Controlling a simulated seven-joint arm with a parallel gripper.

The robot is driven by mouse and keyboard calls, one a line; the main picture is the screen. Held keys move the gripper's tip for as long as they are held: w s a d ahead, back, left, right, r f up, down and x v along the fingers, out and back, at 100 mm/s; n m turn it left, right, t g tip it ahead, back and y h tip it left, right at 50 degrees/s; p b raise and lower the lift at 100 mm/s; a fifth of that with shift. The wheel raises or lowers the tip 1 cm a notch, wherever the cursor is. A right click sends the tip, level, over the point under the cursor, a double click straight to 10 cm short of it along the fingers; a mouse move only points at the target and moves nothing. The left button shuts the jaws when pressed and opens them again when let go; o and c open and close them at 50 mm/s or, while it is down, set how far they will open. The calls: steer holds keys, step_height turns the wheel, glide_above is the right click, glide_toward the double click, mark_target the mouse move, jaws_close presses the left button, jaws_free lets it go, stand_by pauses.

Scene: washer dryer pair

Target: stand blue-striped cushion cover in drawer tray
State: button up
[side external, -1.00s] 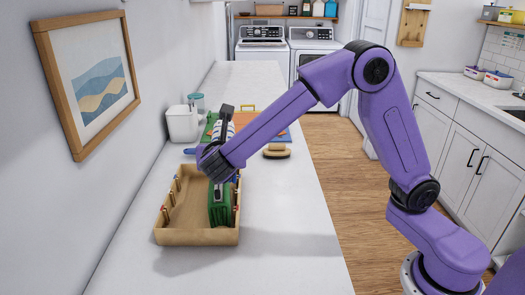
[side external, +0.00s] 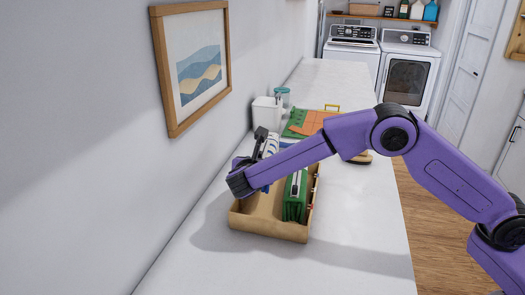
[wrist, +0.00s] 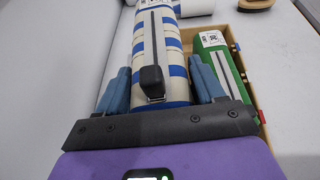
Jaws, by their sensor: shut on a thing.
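The blue-striped cushion cover (wrist: 160,48), white with blue bands and a grey strip, is between the blue fingers of my gripper (wrist: 162,84) in the wrist view. The gripper is shut on it. In the side external view my gripper (side external: 246,174) is over the left part of the drawer tray (side external: 262,228), and the cover (side external: 271,146) shows partly behind my arm. The tan tray also shows right of the cover in the wrist view (wrist: 187,38). The cover's lower edge is hidden, so I cannot tell whether it touches the tray floor.
A green folded cover (side external: 295,200) stands in the tray's right part. Small coloured pegs line the tray's sides. Behind are a white container (side external: 266,112), green and orange flat items (side external: 310,122) and a brush (side external: 361,158). The wall is at left; the counter's right front is clear.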

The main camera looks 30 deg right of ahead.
steer(key=shift+f, duration=3.7)
steer(key=o, duration=1.4)
steer(key=shift+c, duration=0.2)
steer(key=shift+f, duration=0.1)
steer(key=shift+r, duration=3.55)
steer(key=shift+s, duration=0.1)
